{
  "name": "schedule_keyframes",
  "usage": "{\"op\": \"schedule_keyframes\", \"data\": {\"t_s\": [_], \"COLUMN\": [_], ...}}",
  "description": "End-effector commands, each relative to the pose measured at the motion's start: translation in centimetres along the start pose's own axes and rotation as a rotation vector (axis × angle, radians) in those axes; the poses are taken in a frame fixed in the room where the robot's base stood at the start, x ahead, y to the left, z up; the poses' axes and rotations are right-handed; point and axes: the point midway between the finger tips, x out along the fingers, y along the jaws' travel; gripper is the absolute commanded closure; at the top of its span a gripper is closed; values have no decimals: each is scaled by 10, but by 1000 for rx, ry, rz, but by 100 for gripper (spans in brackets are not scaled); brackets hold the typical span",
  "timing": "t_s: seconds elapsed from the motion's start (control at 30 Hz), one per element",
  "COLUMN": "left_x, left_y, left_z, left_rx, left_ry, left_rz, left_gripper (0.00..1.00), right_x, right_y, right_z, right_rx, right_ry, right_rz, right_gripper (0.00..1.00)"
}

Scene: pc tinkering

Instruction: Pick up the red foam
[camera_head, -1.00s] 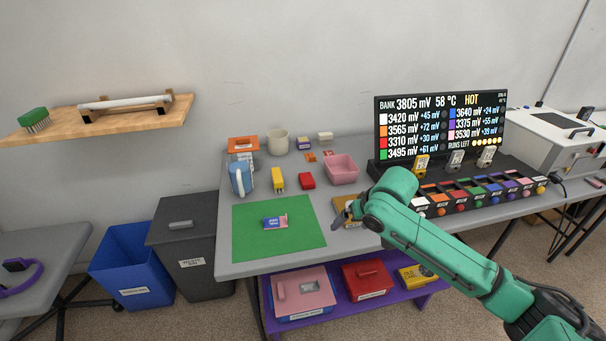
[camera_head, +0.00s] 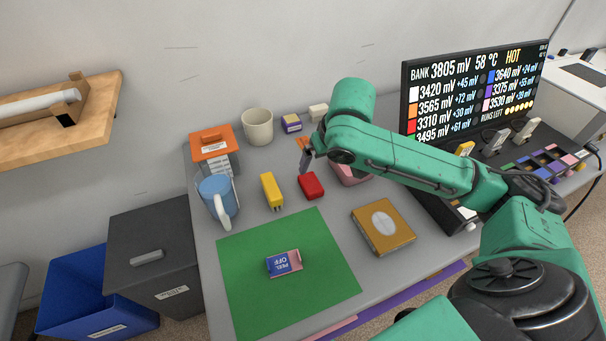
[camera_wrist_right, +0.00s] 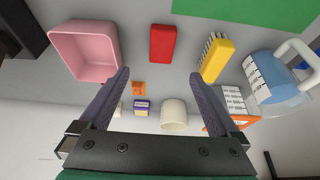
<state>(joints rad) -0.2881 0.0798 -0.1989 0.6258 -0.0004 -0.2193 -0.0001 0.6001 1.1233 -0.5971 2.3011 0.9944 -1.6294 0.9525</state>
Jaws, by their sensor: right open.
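A red block (camera_head: 311,186), which looks like the red foam, lies on the grey table between a yellow block and a pink bin. In the right wrist view the red block (camera_wrist_right: 162,43) shows whole, just beyond the space between the fingertips. My right gripper (camera_head: 307,163) is above the table, close behind the red block. In the wrist view the right gripper (camera_wrist_right: 160,76) has its fingers spread, with nothing between them. My left gripper is not in view.
The yellow pronged block (camera_head: 271,191) is left of the red block. The pink bin (camera_wrist_right: 84,52) is close on the other side, partly hidden by my arm in the head view. A blue jug (camera_head: 218,197), green mat (camera_head: 240,290) and brown box (camera_head: 383,226) stand around.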

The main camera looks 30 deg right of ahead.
Motion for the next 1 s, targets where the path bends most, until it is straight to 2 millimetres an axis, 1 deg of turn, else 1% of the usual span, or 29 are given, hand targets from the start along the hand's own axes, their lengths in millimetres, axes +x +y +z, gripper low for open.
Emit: {"op": "schedule_keyframes", "data": {"t_s": [0.03, 0.1, 0.23, 0.37, 0.47, 0.5, 0.6, 0.7, 0.87, 0.9, 0.97, 1.0], "left_x": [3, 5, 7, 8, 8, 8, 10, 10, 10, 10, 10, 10], "left_y": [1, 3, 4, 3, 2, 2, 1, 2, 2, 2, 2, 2], "left_z": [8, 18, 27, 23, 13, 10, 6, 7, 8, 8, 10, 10], "left_rx": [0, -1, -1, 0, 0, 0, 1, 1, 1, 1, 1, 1], "left_ry": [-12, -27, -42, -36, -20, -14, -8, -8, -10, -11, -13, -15], "left_rz": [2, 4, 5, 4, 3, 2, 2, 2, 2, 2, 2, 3], "left_gripper": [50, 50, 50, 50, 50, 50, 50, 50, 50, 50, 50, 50], "right_x": [15, 35, 65, 80, 98, 106, 123, 130, 129, 129, 129, 129], "right_y": [0, 0, -1, -1, -3, -3, -4, -4, -4, -4, -4, -4], "right_z": [2, 2, 1, 1, 2, 2, 2, 1, 1, 1, 1, 1], "right_rx": [1, 0, 2, 0, 0, 0, 1, -1, -1, -1, -1, -1], "right_ry": [-5, -6, -4, -1, -2, -3, -1, 1, 1, 1, 1, 0], "right_rz": [-1, -1, -2, -2, -2, -1, -2, -1, -1, -1, -1, -1], "right_gripper": [3, 3, 3, 3, 3, 3, 3, 3, 3, 18, 41, 56]}}
